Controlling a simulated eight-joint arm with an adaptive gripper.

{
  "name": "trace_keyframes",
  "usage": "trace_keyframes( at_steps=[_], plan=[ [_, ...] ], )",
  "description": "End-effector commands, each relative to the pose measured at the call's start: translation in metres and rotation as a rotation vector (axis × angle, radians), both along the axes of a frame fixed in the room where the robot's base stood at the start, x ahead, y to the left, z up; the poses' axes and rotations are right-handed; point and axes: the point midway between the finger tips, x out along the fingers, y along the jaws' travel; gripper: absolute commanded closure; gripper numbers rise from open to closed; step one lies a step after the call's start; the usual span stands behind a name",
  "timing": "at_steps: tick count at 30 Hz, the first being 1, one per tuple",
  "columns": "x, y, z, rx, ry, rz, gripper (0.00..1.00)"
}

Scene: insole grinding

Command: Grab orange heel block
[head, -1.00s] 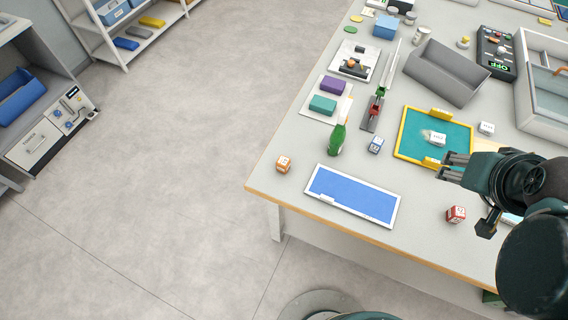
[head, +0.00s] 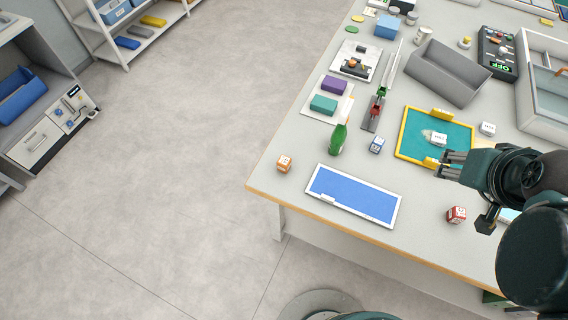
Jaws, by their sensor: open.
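The orange heel block (head: 284,164) is a small orange cube with pale marked faces. It sits alone near the left front corner of the table (head: 268,190) in the head view. My gripper (head: 447,164) is at the right of the view, near the front edge of the yellow-rimmed teal tray. Its fingers point left and are spread apart with nothing between them. It is well apart from the orange block, with the blue-topped panel and other cubes lying between or in front of them.
A flat blue panel (head: 354,195) with a white frame lies right of the orange block. A green bottle (head: 338,140), a blue-and-white cube (head: 376,145) and a red cube (head: 456,214) stand nearby. The teal tray (head: 408,150) holds a white block (head: 439,139). Bare tabletop surrounds the orange block.

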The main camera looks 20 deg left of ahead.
Motion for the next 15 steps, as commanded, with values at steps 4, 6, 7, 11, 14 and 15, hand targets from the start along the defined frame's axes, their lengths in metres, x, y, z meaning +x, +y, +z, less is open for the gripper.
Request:
trace_keyframes(
  at_steps=[4,6,7,11,14,15],
  plan=[
    [0.009,0.013,-0.001,-0.014,0.022,0.051,0.59],
    [0.014,0.021,-0.002,-0.023,0.034,0.081,0.59],
    [0.017,0.025,-0.003,-0.028,0.04,0.096,0.59],
    [0.027,0.042,-0.007,-0.048,0.068,0.162,0.59],
    [0.034,0.056,-0.01,-0.064,0.089,0.213,0.59],
    [0.037,0.062,-0.012,-0.071,0.097,0.233,0.59]
  ],
)
